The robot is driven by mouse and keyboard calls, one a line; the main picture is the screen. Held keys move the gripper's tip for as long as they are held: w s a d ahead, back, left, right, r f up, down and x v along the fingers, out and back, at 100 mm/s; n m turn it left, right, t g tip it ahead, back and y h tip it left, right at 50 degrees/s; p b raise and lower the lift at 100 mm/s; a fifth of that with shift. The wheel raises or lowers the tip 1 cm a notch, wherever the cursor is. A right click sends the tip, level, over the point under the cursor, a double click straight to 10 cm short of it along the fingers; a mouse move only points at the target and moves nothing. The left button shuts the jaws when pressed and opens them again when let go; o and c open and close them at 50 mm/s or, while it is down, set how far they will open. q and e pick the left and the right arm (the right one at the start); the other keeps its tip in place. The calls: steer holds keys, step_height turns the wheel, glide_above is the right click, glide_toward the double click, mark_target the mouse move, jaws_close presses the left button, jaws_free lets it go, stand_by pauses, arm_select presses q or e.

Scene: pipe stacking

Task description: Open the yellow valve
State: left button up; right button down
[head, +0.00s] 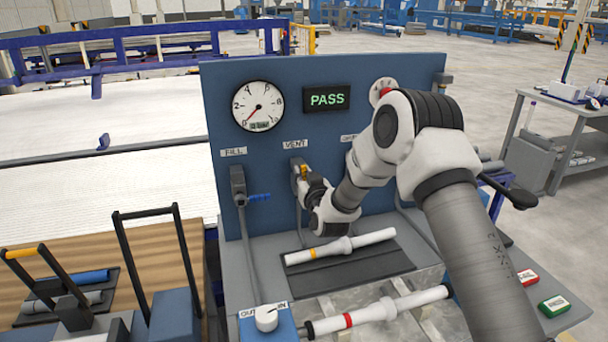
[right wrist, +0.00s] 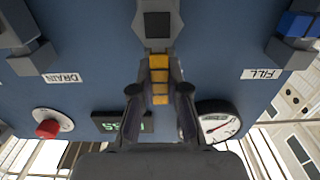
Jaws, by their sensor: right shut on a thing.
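The yellow valve handle (head: 304,171) is on the VENT valve of the blue panel, under the "VENT" label. In the right wrist view the yellow handle (right wrist: 158,78) runs from the grey valve body (right wrist: 158,25) in between my fingers. My right gripper (right wrist: 160,100) is shut on this handle, with one dark finger on each side. In the head view my right gripper (head: 308,182) is small and partly hidden by its own wrist. My left gripper is not in view.
A gauge (head: 258,106) and a green "PASS" display (head: 327,98) are above. My right arm covers the DRAIN area. A white pipe (head: 340,246) lies on the dark mat below; another pipe (head: 378,311) lies in front.

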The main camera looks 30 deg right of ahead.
steer(key=shift+f, duration=0.15)
steer(key=c, duration=1.1)
jaws_free()
steer(key=shift+c, duration=0.2)
steer(key=v, duration=1.2)
